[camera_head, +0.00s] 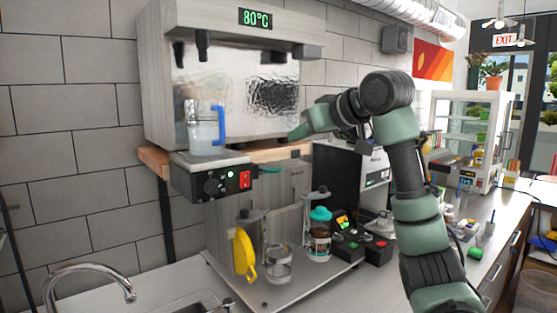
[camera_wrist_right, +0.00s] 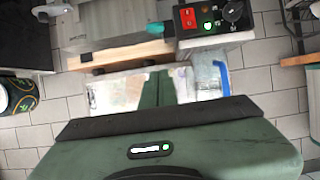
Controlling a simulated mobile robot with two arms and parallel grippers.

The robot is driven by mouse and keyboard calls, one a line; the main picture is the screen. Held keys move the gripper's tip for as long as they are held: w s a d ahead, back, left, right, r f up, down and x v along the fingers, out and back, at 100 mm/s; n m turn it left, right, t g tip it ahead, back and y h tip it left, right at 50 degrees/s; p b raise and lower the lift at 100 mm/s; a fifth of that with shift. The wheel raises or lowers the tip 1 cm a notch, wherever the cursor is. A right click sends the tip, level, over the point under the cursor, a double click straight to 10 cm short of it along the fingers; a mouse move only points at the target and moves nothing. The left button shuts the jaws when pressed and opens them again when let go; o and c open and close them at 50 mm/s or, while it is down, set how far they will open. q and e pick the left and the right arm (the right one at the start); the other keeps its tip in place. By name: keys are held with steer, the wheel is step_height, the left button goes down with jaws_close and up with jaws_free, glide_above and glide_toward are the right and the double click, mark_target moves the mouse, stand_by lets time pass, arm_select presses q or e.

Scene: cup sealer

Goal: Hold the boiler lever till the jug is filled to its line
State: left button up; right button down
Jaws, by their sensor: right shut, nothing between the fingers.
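The boiler (camera_head: 235,25) is a tall box on the wall at the upper left, reading 80°C, with dark taps under its top. The clear jug (camera_head: 206,132) with a blue handle stands upright below the left taps; it also shows in the wrist view (camera_wrist_right: 211,88). It looks pale inside, but I cannot make out its line or level. A small teal-tipped lever (camera_head: 268,170) sticks out right of the control box. My right gripper (camera_head: 284,139) is shut and empty, right of the jug and above the teal tip, apart from both. My left gripper is out of view.
A control box (camera_head: 222,180) with a red switch and green light is under the jug. Below are a yellow item (camera_head: 243,254), a glass jar (camera_head: 278,265) and a teal-lidded jar (camera_head: 319,236). A tap (camera_head: 90,272) is at lower left.

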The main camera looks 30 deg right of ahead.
steer(key=p, duration=0.4)
glide_above(278, 169)
steer(key=f, duration=0.3)
steer(key=shift+w+f, duration=0.15)
steer(key=shift+w, duration=0.2)
step_height(278, 169, down, 2)
steer(key=shift+s+f+p, duration=0.1)
steer(key=shift+f+p, duration=0.15)
steer(key=shift+p, duration=0.05)
steer(key=shift+s+d+f, duration=0.15)
steer(key=shift+s+f, duration=0.2)
steer(key=shift+f, duration=0.55)
steer(key=shift+w, duration=0.1)
